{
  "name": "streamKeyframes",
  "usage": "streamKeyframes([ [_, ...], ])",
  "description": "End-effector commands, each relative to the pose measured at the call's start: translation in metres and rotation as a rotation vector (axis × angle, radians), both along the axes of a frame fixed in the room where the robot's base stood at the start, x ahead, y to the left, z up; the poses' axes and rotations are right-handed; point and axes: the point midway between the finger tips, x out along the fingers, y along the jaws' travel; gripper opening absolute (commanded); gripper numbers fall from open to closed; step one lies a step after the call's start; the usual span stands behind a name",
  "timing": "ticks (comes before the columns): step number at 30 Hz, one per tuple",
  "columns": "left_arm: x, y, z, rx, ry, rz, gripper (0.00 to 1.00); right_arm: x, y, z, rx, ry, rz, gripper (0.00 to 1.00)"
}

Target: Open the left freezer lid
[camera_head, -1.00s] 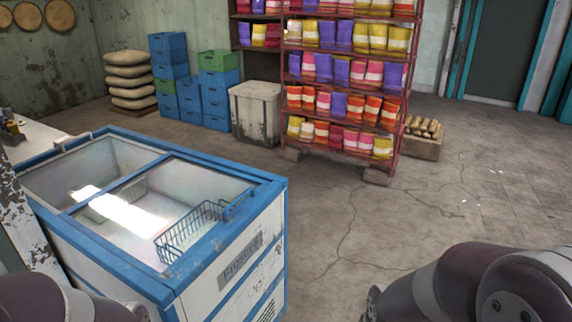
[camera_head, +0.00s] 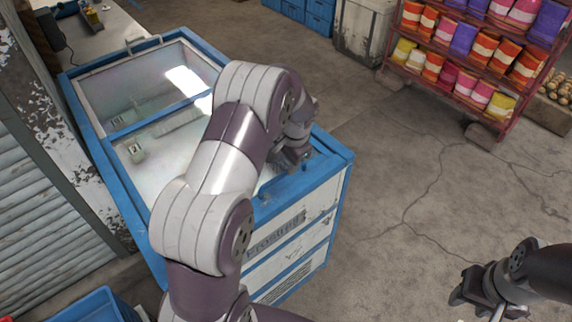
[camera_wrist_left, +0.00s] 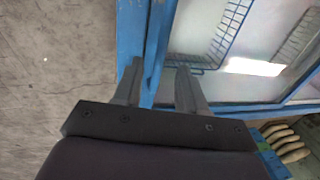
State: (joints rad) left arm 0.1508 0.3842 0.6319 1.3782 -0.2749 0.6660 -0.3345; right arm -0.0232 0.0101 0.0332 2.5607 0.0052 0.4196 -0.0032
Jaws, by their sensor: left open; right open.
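The white freezer with a blue frame (camera_head: 340,160) stands left of centre in the head view. It has two glass lids, a far one (camera_head: 150,75) and a near one (camera_head: 160,165), and both look closed. My left arm reaches over the near lid and hides part of it. My left gripper (camera_head: 292,160) is at the freezer's right end. In the left wrist view it (camera_wrist_left: 160,66) is open, with a blue bar (camera_wrist_left: 158,40) of the lid edge or handle running between the fingers; contact cannot be told. My right gripper (camera_head: 466,290) is open over the floor, far from the freezer.
A rack of colourful bags (camera_head: 470,60) stands at the back right, near a white bin (camera_head: 363,30) and blue crates (camera_head: 306,15). A blue crate (camera_head: 90,308) is at the bottom left. The floor (camera_head: 400,190) right of the freezer is clear.

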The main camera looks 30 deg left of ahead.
Motion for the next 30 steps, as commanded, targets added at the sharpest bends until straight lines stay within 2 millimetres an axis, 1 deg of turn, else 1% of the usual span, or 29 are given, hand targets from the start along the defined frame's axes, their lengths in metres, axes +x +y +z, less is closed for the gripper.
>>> streamKeyframes([
  [1, 0.000, 0.002, -0.009, 0.000, 0.003, 0.001, 0.41, 0.000, 0.000, 0.005, 0.000, 0.000, 0.000, 0.43],
  [3, 0.001, 0.004, -0.023, -0.001, 0.003, 0.000, 0.41, 0.000, 0.000, 0.007, 0.000, 0.000, 0.000, 0.43],
  [6, 0.003, 0.007, -0.035, 0.000, 0.000, 0.001, 0.41, 0.000, 0.000, 0.008, 0.000, 0.000, 0.000, 0.43],
  [10, 0.004, 0.008, -0.043, 0.000, -0.002, 0.001, 0.41, 0.000, 0.000, 0.009, 0.000, 0.000, 0.000, 0.43],
  [16, 0.004, 0.008, -0.044, 0.000, -0.003, 0.000, 0.41, 0.000, 0.000, 0.009, 0.000, 0.000, 0.000, 0.43],
  [17, 0.004, 0.008, -0.044, 0.000, -0.003, 0.000, 0.38, 0.000, 0.000, 0.009, 0.000, 0.000, 0.000, 0.43],
  [18, 0.004, 0.008, -0.044, 0.000, -0.003, 0.000, 0.25, 0.000, 0.000, 0.009, 0.000, 0.000, 0.000, 0.43],
  [20, 0.004, 0.008, -0.044, 0.000, -0.003, 0.000, 0.05, 0.000, 0.000, 0.009, 0.000, 0.000, 0.000, 0.43],
  [21, 0.004, 0.008, -0.044, 0.000, -0.003, 0.000, 0.00, 0.000, 0.000, 0.009, 0.000, 0.000, 0.000, 0.43],
  [27, 0.004, 0.009, -0.043, -0.001, -0.004, 0.001, 0.00, 0.000, 0.000, 0.009, 0.000, 0.000, 0.000, 0.43],
  [30, 0.005, 0.014, -0.043, -0.001, -0.004, 0.001, 0.00, 0.000, 0.000, 0.009, 0.000, 0.000, 0.000, 0.43],
])
